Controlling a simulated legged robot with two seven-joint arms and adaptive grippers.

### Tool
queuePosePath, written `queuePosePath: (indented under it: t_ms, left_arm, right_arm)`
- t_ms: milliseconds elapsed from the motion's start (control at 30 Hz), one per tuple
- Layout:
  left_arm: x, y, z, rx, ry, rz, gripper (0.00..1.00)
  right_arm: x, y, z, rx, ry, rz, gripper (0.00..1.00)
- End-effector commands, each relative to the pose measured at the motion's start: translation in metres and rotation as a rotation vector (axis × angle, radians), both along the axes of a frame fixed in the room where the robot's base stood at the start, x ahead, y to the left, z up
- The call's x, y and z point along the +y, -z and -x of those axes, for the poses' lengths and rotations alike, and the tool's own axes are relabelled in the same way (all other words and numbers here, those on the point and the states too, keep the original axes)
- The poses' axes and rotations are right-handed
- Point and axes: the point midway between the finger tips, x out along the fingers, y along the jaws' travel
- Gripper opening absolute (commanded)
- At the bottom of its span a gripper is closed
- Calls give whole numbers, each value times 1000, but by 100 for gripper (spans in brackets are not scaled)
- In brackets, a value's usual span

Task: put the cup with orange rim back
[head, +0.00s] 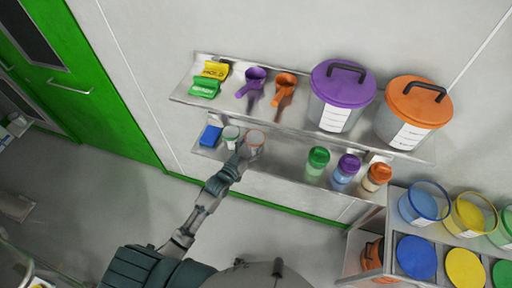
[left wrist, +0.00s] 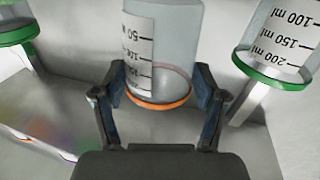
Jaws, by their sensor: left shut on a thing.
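The clear cup with the orange rim (head: 255,138) is at the lower shelf (head: 282,160), right of a clear cup with a green rim (head: 231,132). My left gripper (head: 243,153) reaches it from the front and is shut on it. In the left wrist view the orange-rim cup (left wrist: 172,40) stands between the two fingers (left wrist: 161,88), its rim towards the palm and black volume marks on its side. I cannot tell whether the held cup touches the shelf. My right gripper is not in view.
A blue packet (head: 211,135) lies left of the cups. Bottles with green (head: 318,157), purple (head: 348,166) and orange (head: 378,174) caps stand farther right, with bare shelf between. The upper shelf (head: 227,98) holds packets, scoops and two lidded buckets above.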

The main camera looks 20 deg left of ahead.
Motion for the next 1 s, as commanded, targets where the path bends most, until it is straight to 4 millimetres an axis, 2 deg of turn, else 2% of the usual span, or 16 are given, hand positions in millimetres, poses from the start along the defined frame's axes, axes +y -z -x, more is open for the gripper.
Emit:
queuePosePath:
  t_ms: [33, 167, 433, 767, 800, 867, 1000]
  left_arm:
    - [-6, -1, -8, -2, -2, 2, 43]
    - [-13, 2, -15, -1, -1, -1, 43]
    - [-14, 35, -16, 1, -1, -3, 43]
    - [-14, 39, -16, -1, -1, -2, 43]
    - [-14, 39, -16, 0, -1, -1, 79]
    - [-14, 39, -16, 0, -1, -1, 94]
    - [-14, 39, -16, 1, -1, -1, 97]
  right_arm:
    - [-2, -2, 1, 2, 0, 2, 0]
    - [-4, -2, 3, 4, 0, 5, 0]
    - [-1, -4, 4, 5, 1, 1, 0]
    - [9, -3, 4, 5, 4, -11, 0]
    - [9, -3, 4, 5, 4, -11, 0]
    - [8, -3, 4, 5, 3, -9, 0]
    - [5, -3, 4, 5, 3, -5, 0]
